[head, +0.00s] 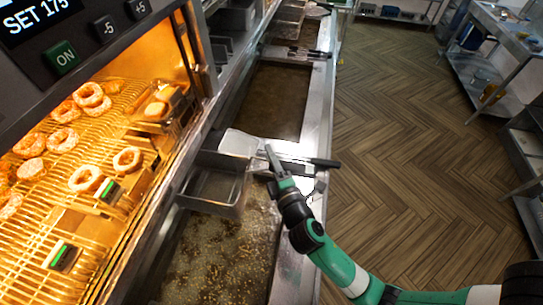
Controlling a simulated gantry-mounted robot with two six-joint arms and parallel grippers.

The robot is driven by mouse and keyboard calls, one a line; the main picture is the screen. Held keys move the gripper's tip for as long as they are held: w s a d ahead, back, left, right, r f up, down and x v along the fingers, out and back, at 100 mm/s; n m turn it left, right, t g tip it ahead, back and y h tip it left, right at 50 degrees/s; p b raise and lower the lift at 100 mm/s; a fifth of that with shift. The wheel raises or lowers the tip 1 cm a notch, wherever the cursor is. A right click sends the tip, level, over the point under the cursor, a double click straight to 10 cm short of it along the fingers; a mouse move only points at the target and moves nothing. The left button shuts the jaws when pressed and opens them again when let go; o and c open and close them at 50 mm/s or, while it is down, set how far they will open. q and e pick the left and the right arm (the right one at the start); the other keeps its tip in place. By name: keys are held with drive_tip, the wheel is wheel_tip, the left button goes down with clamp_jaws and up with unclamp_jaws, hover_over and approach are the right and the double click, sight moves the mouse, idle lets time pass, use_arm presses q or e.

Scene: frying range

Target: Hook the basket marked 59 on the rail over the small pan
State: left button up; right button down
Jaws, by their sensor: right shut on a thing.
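My right gripper (274,163) comes in from the lower right and is shut on the handle (288,168) of a metal wire basket (212,187). The basket hangs over the front part of the near fryer pan (225,250), at its far end. No number is readable on it, so I cannot tell whether it is marked 59. A dark oil pan (275,100) lies beyond it. Which pan is the small one is not clear, and the rail cannot be made out surely. My left gripper is out of view.
A lit warming cabinet (70,170) with fried rings stands along the left. Another basket with a dark handle (295,52) sits beyond the dark pan. A black handle end (322,163) juts over the fryer's right edge. The wooden floor (400,140) is clear.

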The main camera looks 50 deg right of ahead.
drive_tip(key=shift+f+b, duration=0.55)
idle(0.4)
drive_tip(key=c, duration=0.6)
unclamp_jaws()
drive_tip(key=shift+o, duration=0.2)
drive_tip(key=v, duration=1.1)
drive_tip(key=shift+s+a, duration=0.25)
